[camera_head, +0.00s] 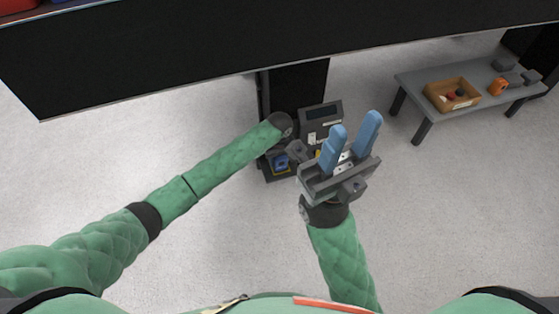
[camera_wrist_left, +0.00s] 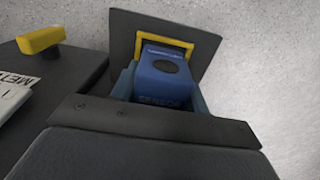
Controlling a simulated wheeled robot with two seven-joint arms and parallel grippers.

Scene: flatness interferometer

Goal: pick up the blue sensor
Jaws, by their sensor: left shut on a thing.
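The blue sensor (camera_wrist_left: 165,75) is a block with a round dark spot and lettering on its face, seen in the left wrist view. A yellow bar frames its far end. My left gripper (camera_wrist_left: 158,92) is shut on it, with a blue finger at each side. In the head view the blue sensor (camera_head: 280,162) shows small beside my left wrist, and my left fingertips are hard to make out. A dark plate (camera_wrist_left: 208,48) lies under or behind the sensor; I cannot tell whether they touch. My right gripper (camera_head: 351,125) is open and empty, its two blue fingers apart.
A dark instrument with a display (camera_head: 321,113) stands just beyond the grippers. A dark box with a yellow knob (camera_wrist_left: 40,38) is left of the sensor. A grey table (camera_head: 425,108) at the right carries a wooden tray (camera_head: 438,102) and an orange item (camera_head: 497,86). Floor is clear around.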

